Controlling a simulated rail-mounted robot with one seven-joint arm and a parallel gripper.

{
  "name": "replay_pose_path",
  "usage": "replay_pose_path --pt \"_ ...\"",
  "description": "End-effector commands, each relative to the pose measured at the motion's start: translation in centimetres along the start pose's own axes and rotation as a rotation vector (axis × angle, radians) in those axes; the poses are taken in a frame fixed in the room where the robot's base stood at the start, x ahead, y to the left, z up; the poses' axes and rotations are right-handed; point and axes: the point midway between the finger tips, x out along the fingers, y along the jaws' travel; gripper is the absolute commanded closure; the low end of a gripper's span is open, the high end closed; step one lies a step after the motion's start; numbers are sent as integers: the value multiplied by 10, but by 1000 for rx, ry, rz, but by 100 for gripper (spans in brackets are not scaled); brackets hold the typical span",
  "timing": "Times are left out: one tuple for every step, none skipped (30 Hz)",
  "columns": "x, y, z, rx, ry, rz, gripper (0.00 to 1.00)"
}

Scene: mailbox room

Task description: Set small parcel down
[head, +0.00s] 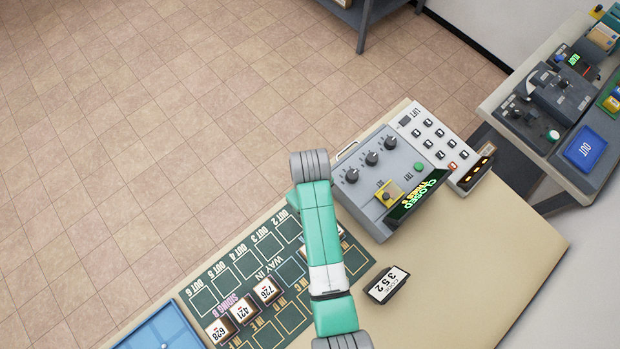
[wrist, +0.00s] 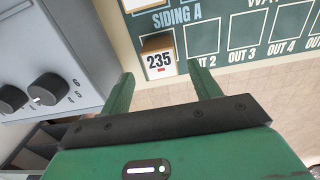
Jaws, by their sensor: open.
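A small brown parcel (wrist: 158,62) with a white label reading 235 shows in the wrist view. It sits on the green board (wrist: 225,45) below the words SIDING A, left of the OUT 2 square. My gripper (wrist: 161,75) is open, with its two green fingers on either side of the near edge of the parcel. I cannot tell whether the fingers touch it. In the head view my arm covers this part of the board (head: 290,318), and my gripper is hidden.
Parcels 628 (head: 221,331), 421 (head: 243,310) and 726 (head: 267,290) stand in the SIDING B row. A grey control box (head: 375,175) with knobs is close to my arm. A blue tray (head: 165,330) is at the lower left.

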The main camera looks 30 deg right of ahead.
Motion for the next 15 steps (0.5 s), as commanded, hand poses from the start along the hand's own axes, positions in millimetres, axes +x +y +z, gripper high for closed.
replay_pose_path --pt "-13 0 -1 0 3 2 38" --pt "-20 0 0 0 2 1 38" --pt "-27 0 0 0 2 1 38" --pt "-32 0 0 0 1 0 38" --pt "-36 0 0 0 1 1 38" --pt "-41 0 0 0 1 0 38" --pt "-44 0 0 0 0 0 38" --pt "-46 0 0 0 0 0 38" --pt "-48 0 0 0 0 0 38" --pt "-49 0 0 0 -1 0 38" --pt "-50 0 0 0 -1 0 38" --pt "-50 0 0 0 -1 -1 38" --pt "-50 0 0 0 -1 -1 38" --pt "-50 0 0 0 -1 -1 38" --pt "-50 0 0 0 -2 -1 38"
